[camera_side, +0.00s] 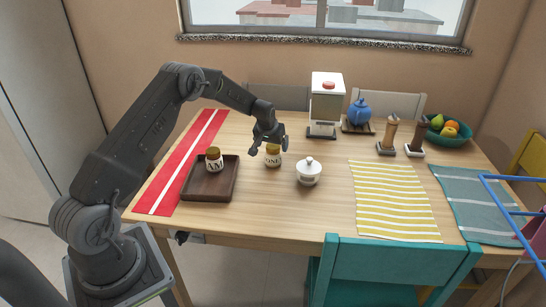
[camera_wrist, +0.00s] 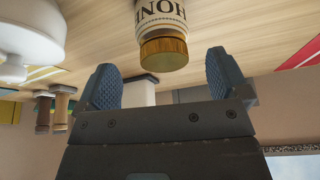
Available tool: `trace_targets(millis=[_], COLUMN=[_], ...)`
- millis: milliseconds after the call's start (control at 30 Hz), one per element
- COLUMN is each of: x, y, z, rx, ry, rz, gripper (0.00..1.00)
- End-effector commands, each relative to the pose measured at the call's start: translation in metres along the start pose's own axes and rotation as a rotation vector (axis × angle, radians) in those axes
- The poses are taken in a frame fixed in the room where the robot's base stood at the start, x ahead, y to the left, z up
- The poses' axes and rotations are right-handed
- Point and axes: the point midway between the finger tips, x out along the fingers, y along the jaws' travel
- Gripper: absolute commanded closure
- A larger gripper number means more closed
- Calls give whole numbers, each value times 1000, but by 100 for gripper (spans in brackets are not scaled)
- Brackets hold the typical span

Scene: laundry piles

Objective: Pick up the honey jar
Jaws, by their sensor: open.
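The honey jar (camera_side: 273,156) stands upright on the wooden table, with a golden-brown lid and a pale label of dark letters. In the wrist view the honey jar (camera_wrist: 162,35) appears upside down, its label reading "HON" and its lid toward my gripper. My gripper (camera_side: 268,146) is over the jar in the side view, its fingers near the lid. In the wrist view my gripper (camera_wrist: 163,80) is open, one finger on each side of the lid's line, with nothing between them. I cannot tell whether a finger touches the jar.
A similar jar (camera_side: 214,160) stands in a dark wooden tray (camera_side: 208,190) to the left. A white lidded bowl (camera_side: 309,173) stands close on the right. A red runner (camera_side: 170,177), a yellow striped cloth (camera_side: 394,202) and a drink dispenser (camera_side: 325,105) are also on the table.

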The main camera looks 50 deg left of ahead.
Motion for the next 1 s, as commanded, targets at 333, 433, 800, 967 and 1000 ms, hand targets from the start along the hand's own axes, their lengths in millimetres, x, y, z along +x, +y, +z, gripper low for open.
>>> trace_targets(millis=[333, 433, 800, 967, 1000], x=[44, 46, 46, 46, 46], y=[-4, -4, -3, -3, -3], z=[-5, -5, -5, -5, -5], rx=[0, 0, 0, 0, 0], ry=[-1, -1, -1, -1, -1], rz=[0, 0, 0, 0, 0], gripper=[7, 7, 25, 40, 44])
